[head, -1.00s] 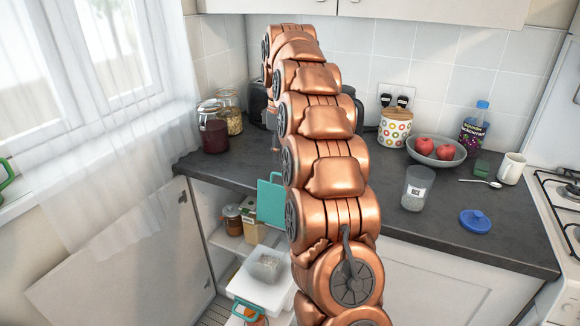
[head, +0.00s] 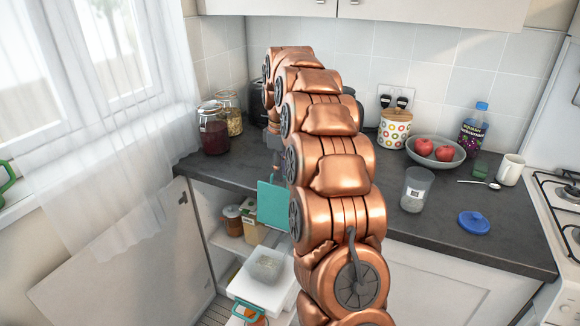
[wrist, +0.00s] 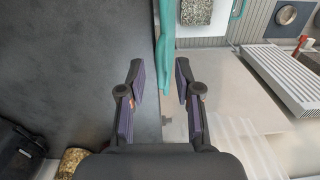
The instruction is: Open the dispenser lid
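A teal upright panel (head: 272,206), which looks like the dispenser lid standing on edge, is at the counter's front edge in the head view. In the wrist view its thin teal edge (wrist: 165,52) runs just beyond the gap between my fingertips. Below it is a white box (head: 243,288) with a teal handle (head: 248,311) and a clear tub of grey contents (head: 266,265) on top. My gripper (wrist: 160,75) is open, fingers spread on either side of the panel's line. I cannot tell whether a finger touches it. In the head view my arm hides most of the gripper.
The dark counter (head: 425,232) holds a glass (head: 416,190), blue lid (head: 473,222), fruit bowl (head: 436,151) and jars (head: 214,127). An open cabinet door (head: 130,258) stands at the left. Shelf jars (head: 232,221) sit beside the panel.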

